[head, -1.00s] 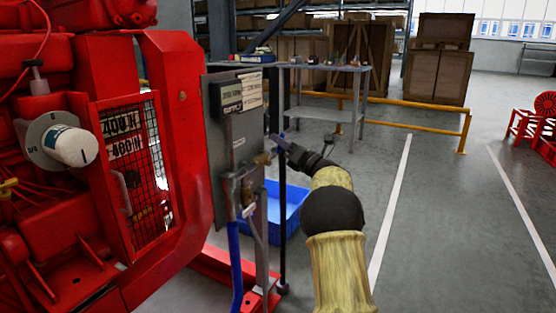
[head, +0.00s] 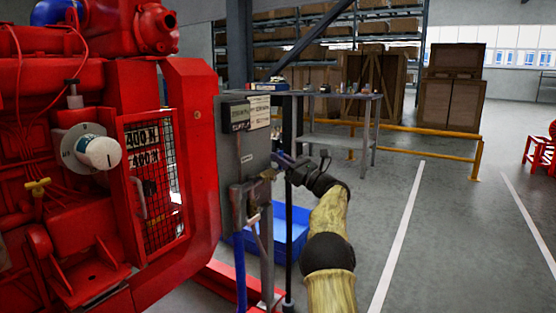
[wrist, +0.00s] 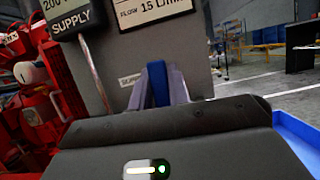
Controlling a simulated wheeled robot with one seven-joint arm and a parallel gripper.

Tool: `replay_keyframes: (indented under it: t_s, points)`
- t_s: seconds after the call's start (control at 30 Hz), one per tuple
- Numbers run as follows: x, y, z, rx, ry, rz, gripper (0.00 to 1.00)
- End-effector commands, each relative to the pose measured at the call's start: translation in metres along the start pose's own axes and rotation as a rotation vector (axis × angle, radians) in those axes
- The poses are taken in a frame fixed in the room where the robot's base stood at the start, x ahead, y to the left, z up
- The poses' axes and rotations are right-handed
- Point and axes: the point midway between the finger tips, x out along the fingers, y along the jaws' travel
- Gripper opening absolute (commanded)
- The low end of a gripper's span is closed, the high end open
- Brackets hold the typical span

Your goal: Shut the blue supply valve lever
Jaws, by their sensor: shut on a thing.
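The blue supply valve lever (wrist: 157,84) stands upright between the fingers of my gripper (wrist: 158,95) in the wrist view. My gripper is shut on it. In the head view, my gripper (head: 283,161) reaches from the right to the valve at the side of the grey panel (head: 245,146). The lever there is mostly hidden by the fingers. The brass valve body (head: 267,175) shows just below and left of the gripper. A sign reading SUPPLY (wrist: 80,17) is on the panel in the wrist view.
The red engine (head: 190,190) with its mesh guard stands close on the left. A blue hose (head: 240,265) and grey pipes run below the valve. A blue bin (head: 291,236) lies behind. A grey table (head: 340,97) and yellow rail (head: 450,132) are farther back.

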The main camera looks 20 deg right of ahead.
Motion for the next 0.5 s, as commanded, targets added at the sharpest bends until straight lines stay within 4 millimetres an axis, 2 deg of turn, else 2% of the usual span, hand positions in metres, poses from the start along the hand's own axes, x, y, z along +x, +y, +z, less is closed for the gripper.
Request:
replay_keyframes:
  t_s: [0.37, 0.4, 0.5]
  points:
    - [-0.0023, -0.0025, -0.0023, 0.001, 0.003, 0.0, 0.0]
    - [-0.0025, -0.0027, -0.0022, 0.001, 0.003, 0.0, 0.22]
    - [-0.0034, -0.0034, -0.0013, 0.0, 0.002, -0.002, 0.4]
